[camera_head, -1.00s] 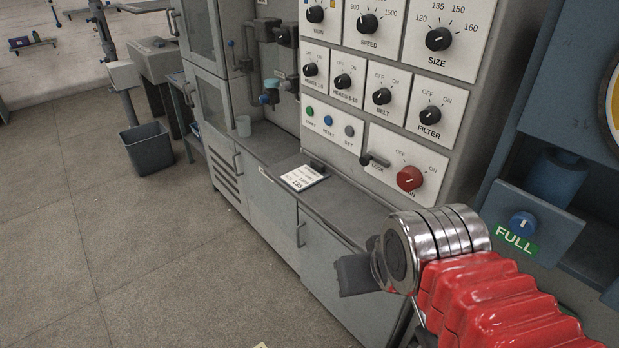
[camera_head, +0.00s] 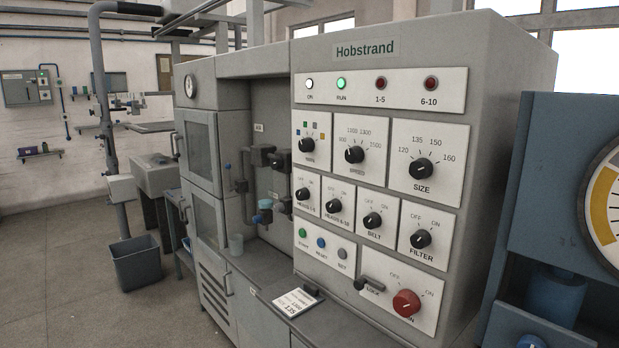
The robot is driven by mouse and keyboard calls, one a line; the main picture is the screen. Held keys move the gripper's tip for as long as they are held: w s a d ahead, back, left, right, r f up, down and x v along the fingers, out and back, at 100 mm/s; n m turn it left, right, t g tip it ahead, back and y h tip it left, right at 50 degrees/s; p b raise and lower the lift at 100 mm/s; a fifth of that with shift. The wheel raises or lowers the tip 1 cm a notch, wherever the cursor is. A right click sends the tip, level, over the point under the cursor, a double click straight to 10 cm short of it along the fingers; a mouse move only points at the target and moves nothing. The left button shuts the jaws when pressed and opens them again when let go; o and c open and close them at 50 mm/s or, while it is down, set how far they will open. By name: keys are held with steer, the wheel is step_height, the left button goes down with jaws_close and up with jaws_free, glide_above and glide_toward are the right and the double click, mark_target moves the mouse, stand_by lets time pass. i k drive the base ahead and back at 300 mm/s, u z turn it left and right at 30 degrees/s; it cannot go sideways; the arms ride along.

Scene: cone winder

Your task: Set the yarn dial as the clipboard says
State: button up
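The yarn dial (camera_head: 310,146) is a black knob at the upper left of the control panel, with small coloured squares around it, among them blue, orange and green. Its label is blurred and I cannot tell which square its pointer meets. The clipboard (camera_head: 293,303) lies on the grey ledge below the panel, with a white sheet on it. Its bottom line seems to read 135; the lines above are too small to read surely. My gripper is not in view.
Right of the yarn dial are the speed dial (camera_head: 355,155) and the size dial (camera_head: 421,169). Below are several OFF/ON knobs, push buttons and a red main knob (camera_head: 406,303). The RUN lamp (camera_head: 341,84) is green. A blue machine (camera_head: 560,180) stands close on the right. Open floor lies left.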

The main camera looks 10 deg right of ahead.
mark_target(307, 145)
steer(key=k, duration=0.5)
steer(key=u, duration=0.15)
steer(key=i, duration=0.6)
steer(key=u, duration=0.5)
steer(key=i, duration=0.65)
steer(key=u, duration=0.8)
steer(key=i, duration=0.7)
steer(key=u, duration=0.3)
